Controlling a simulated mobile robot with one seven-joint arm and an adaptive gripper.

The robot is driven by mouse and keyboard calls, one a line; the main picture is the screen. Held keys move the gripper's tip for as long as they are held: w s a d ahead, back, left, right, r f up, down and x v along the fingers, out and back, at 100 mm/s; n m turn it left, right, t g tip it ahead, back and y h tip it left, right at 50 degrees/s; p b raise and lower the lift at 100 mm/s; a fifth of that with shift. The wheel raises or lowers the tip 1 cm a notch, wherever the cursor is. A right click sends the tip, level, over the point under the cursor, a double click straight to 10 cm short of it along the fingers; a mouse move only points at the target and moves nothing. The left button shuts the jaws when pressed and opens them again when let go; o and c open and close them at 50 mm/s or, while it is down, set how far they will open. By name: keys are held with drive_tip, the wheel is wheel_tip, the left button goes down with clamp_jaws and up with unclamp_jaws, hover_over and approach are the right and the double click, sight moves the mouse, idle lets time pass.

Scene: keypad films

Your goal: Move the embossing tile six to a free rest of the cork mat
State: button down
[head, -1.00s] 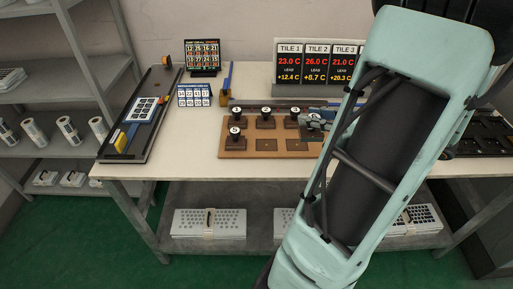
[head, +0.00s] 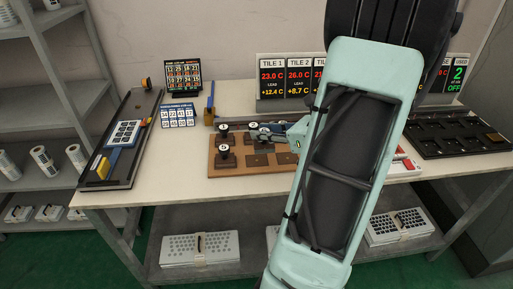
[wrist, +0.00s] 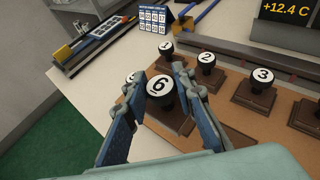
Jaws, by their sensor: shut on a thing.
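Tile six (wrist: 159,87) has a black round knob with a white 6 and a brown base. In the wrist view it is between the blue fingers of my gripper (wrist: 157,100), which is shut on its knob. The cork mat (head: 212,172) lies on the table, with brown rests in rows. Tile one (wrist: 166,47), tile two (wrist: 206,58) and tile three (wrist: 263,76) stand along its back row. Tile five (head: 222,150) stands at the front left. A flat, bare rest (head: 257,160) shows to its right. I cannot tell whether tile six touches the mat.
A long black tray (head: 128,135) with a yellow block stands left of the mat. A small number card (head: 178,116) and dark display boards stand behind. A black compartment tray (head: 455,135) is at the right. My arm hides the mat's right part in the head view.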

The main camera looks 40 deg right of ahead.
drive_tip(key=w+f, duration=0.1)
drive_tip(key=f, duration=0.1)
drive_tip(key=w+f, duration=0.2)
drive_tip(key=shift+w+b, duration=0.1)
drive_tip(key=shift+b, duration=0.25)
drive_tip(key=shift+w+f+b, duration=0.15)
drive_tip(key=shift+f+b, duration=0.15)
drive_tip(key=shift+f, duration=1.3)
drive_tip(key=shift+f, duration=0.2)
drive_tip(key=c, duration=1.6)
unclamp_jaws()
drive_tip(key=shift+r, duration=0.1)
